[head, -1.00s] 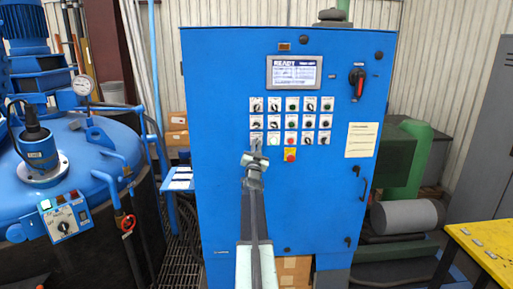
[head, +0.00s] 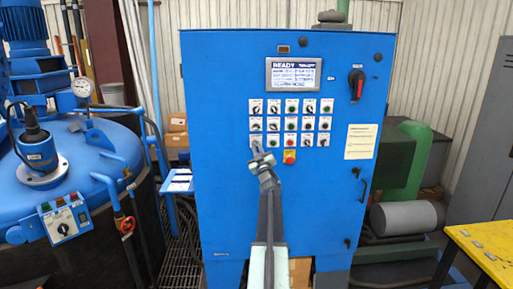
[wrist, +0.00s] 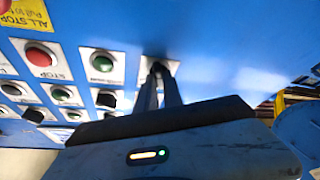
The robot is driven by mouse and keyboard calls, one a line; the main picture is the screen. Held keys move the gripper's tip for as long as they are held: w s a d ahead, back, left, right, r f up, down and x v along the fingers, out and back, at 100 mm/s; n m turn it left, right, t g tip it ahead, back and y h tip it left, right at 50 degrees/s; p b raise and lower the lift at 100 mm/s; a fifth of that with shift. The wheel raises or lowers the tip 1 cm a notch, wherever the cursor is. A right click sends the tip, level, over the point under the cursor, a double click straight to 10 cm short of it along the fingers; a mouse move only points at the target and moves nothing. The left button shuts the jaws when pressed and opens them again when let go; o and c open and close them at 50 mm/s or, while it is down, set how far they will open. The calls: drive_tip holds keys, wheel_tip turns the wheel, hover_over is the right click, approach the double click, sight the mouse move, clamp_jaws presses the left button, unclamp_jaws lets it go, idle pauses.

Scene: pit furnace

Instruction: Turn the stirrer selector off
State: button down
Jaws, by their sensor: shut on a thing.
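The blue control cabinet (head: 220,200) stands ahead with rows of selectors and push buttons. My gripper (head: 256,146) reaches up to the bottom-left control of the panel. In the wrist view, which looks turned over, my gripper (wrist: 160,75) has its fingers closed on a small black selector knob (wrist: 158,66) on a white plate. The fingers hide most of the knob, so its angle is unclear. Its label cannot be read, so I cannot confirm it is the stirrer selector. A green button (wrist: 102,62) sits beside it.
A red stop button (wrist: 40,55) and the yellow-backed ALL STOP button (head: 289,156) are close by. The display (head: 296,74) reads READY. A blue furnace vessel (head: 75,150) stands left, and a yellow table (head: 490,250) is at the right.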

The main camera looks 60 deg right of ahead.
drive_tip(key=shift+n+y, duration=0.3)
drive_tip(key=shift+n, duration=0.4)
drive_tip(key=c, duration=1.5)
unclamp_jaws()
drive_tip(key=b+v, duration=0.2)
drive_tip(key=v, duration=0.6)
drive_tip(key=shift+d+f, duration=0.1)
